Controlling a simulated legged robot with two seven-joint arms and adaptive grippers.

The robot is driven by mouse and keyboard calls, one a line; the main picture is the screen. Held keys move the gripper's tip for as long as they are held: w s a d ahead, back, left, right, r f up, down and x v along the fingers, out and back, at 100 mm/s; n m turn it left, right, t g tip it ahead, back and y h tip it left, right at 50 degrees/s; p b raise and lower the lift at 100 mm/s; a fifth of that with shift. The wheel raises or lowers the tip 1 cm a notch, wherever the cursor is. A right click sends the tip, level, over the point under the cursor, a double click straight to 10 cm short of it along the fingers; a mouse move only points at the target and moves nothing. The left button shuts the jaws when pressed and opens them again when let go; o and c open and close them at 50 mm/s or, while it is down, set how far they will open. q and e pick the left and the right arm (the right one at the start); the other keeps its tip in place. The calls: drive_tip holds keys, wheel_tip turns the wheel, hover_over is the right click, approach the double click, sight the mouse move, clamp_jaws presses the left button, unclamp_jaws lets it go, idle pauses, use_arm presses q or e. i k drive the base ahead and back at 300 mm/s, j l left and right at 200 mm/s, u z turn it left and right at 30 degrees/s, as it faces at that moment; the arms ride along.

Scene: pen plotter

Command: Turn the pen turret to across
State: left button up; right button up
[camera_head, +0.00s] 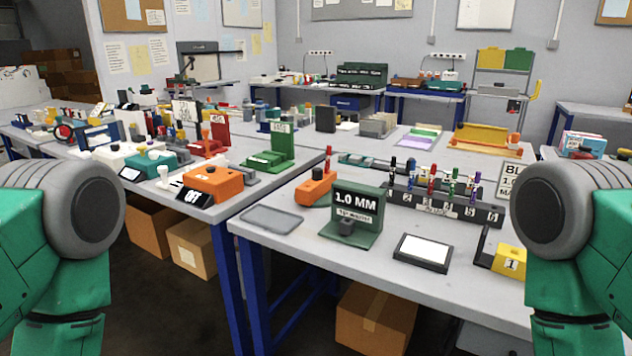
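A dark rack (445,205) on the near right table holds several upright pens with coloured parts, with numbered labels along its front. An orange block (316,190) with a red upright piece stands to its left. I cannot tell which of these, if either, is the pen turret, nor which way it is turned. Only green and grey links of my two arms show at the left and right edges. Neither gripper is in view.
A green stand with a black "1.0 MM" sign (357,204), a grey tray (272,219), a black-framed white pad (423,252) and a yellow block (509,262) are on the near table. A left table holds an orange device (213,183). Cardboard boxes (374,318) are underneath.

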sight(311, 191)
drive_tip(key=i+j, duration=0.45)
drive_tip(key=i+j+z, duration=0.2)
drive_tip(key=z, duration=0.15)
drive_tip(key=i+j+z, duration=0.1)
drive_tip(key=j+z, duration=0.25)
drive_tip(key=i+j+z, duration=0.15)
drive_tip(key=j+z, duration=0.2)
